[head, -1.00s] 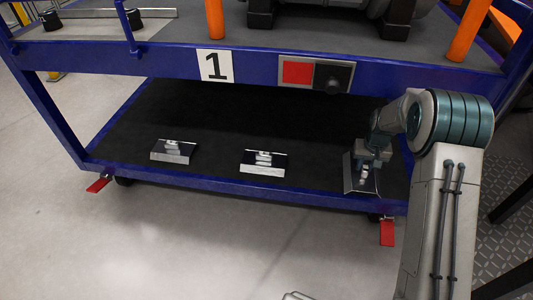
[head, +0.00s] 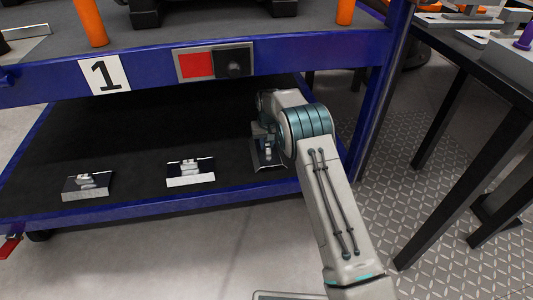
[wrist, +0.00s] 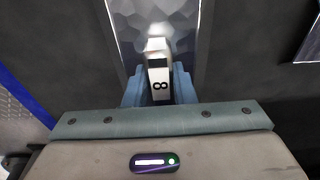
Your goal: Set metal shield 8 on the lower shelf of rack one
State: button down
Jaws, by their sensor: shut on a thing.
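Metal shield 8 (head: 262,160) is a shiny bent plate at the right end of the lower shelf (head: 130,150) of the blue rack marked 1 (head: 104,75). My gripper (head: 268,145) is at the shield, partly hidden by my arm. In the wrist view, the fingers of my gripper (wrist: 158,85) close on the shield's handle block labelled 8, with the shiny plate (wrist: 125,35) beyond. The shield is at shelf level; I cannot tell whether it rests fully on the shelf.
Two similar shields (head: 190,172) (head: 88,186) lie in a row to the left on the lower shelf. The upper deck's blue beam (head: 290,55) overhangs it. A rack post (head: 380,95) and a black table (head: 480,70) stand at right. The shelf behind the shields is clear.

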aim_at(267, 143)
jog(key=shift+w+a+f+b, duration=0.1)
jog(key=shift+f+b, duration=1.15)
jog(key=shift+f, duration=0.8)
jog(key=c, duration=1.2)
grip_release()
jog(key=shift+f, duration=0.1)
jog(key=shift+s+r+p, duration=0.15)
jog(key=shift+r+p, duration=0.5)
jog(key=shift+r, duration=0.65)
jog(key=shift+s+r+p, duration=0.2)
jog(key=shift+r+p, duration=0.4)
jog(key=shift+r, duration=0.65)
jog(key=shift+s+r+p, duration=0.15)
jog(key=shift+r+p, duration=0.5)
jog(key=shift+r, duration=0.65)
